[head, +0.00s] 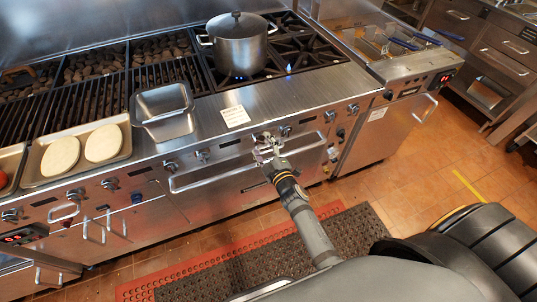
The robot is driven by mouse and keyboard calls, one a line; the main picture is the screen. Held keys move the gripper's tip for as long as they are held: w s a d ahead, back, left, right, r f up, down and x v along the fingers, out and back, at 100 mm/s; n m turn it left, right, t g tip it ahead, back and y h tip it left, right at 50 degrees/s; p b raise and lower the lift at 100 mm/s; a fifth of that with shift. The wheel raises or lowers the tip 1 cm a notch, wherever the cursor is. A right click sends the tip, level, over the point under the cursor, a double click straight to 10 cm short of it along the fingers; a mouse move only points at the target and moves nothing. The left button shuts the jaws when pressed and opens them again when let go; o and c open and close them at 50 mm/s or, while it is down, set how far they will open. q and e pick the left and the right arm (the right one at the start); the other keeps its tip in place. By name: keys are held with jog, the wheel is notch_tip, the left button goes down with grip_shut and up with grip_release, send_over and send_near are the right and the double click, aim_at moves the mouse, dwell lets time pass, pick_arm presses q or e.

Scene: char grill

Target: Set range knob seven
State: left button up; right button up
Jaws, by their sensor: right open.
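A row of range knobs runs along the stainless front panel (233,143) in the head view. Knobs show at the left (75,195), in the middle (203,155) and to the right (330,115). My right gripper (266,146) is open, at the panel over the knob area, left of a knob (285,130). Its fingers partly cover a knob there, and I cannot tell whether they touch it. The knobs' numbers are too small to read. My left gripper is not in view.
A lidded steel pot (239,48) stands on the burners, with a blue flame (289,68) beside it. An empty metal pan (163,121) and a tray (125,150) with flat breads lie at the left. An oven handle (240,166) projects below the gripper.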

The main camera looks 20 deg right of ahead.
jog(key=s, duration=1)
jog(key=shift+s+d+r, duration=0.3)
jog(key=shift+d, duration=0.15)
jog(key=s+d+f+m+g+h, duration=0.1)
jog(key=s+f+m+g, duration=0.2)
jog(key=f, duration=0.7)
jog(key=s+d+f+m+g, duration=0.1)
jog(key=s+d+f+g, duration=0.3)
jog(key=f, duration=0.7)
jog(key=s+a+f+m+g+h, duration=0.1)
jog(key=s+f+m+g, duration=0.15)
jog(key=s+f, duration=0.55)
jog(key=s+d+f+m+g, duration=0.2)
jog(key=s+d+f+g, duration=0.1)
jog(key=s+f, duration=0.4)
jog(key=s+d+f+m+g, duration=0.3)
jog(key=s+f, duration=0.5)
jog(key=s, duration=0.5)
jog(key=shift+s+g, duration=0.15)
jog(key=shift+g, duration=0.2)
